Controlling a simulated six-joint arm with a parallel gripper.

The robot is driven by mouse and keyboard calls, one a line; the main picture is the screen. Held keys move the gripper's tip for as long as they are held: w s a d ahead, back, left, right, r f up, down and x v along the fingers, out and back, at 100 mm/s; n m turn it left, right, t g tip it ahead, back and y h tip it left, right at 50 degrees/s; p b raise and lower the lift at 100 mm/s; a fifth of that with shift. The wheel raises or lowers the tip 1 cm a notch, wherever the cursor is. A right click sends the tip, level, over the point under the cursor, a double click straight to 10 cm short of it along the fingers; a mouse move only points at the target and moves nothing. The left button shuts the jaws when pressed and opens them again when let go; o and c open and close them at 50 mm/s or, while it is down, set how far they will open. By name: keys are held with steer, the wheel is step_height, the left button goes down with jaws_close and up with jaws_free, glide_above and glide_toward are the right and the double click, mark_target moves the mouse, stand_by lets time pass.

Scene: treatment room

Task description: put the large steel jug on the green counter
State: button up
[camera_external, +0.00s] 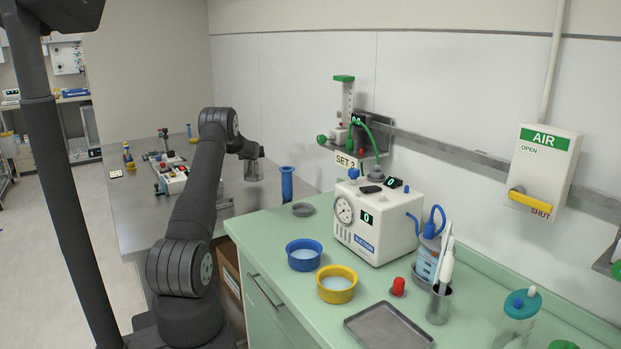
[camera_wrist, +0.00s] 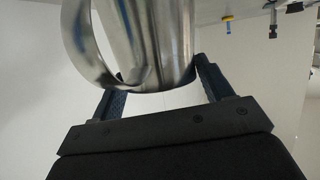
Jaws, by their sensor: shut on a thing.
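The large steel jug (camera_wrist: 150,45), a shiny metal vessel with a curved handle, fills the upper middle of the wrist view. It sits between the two fingers of my gripper (camera_wrist: 160,85), which is shut on it. In the external view the jug (camera_external: 253,169) hangs at the end of my gripper (camera_external: 245,150), above the right part of the grey steel bench, near the back wall. The green counter (camera_external: 262,226) is in front and to the right of it. My gripper partly hides the jug's top there.
A blue bowl (camera_external: 303,255), a yellow bowl (camera_external: 336,284), a small grey dish (camera_external: 303,209) and a suction unit (camera_external: 377,220) stand on the counter. A blue cylinder (camera_external: 287,183) stands beside the jug. A grey tray (camera_external: 388,328) lies at the front. The counter's near left corner is clear.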

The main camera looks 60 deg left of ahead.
steer(key=w+d+r, duration=0.4)
steer(key=d+r, duration=0.4)
steer(key=d, duration=0.2)
steer(key=shift+w+d, duration=0.25)
steer(key=shift+w, duration=0.1)
steer(key=shift+r, duration=0.1)
stand_by(3.2)
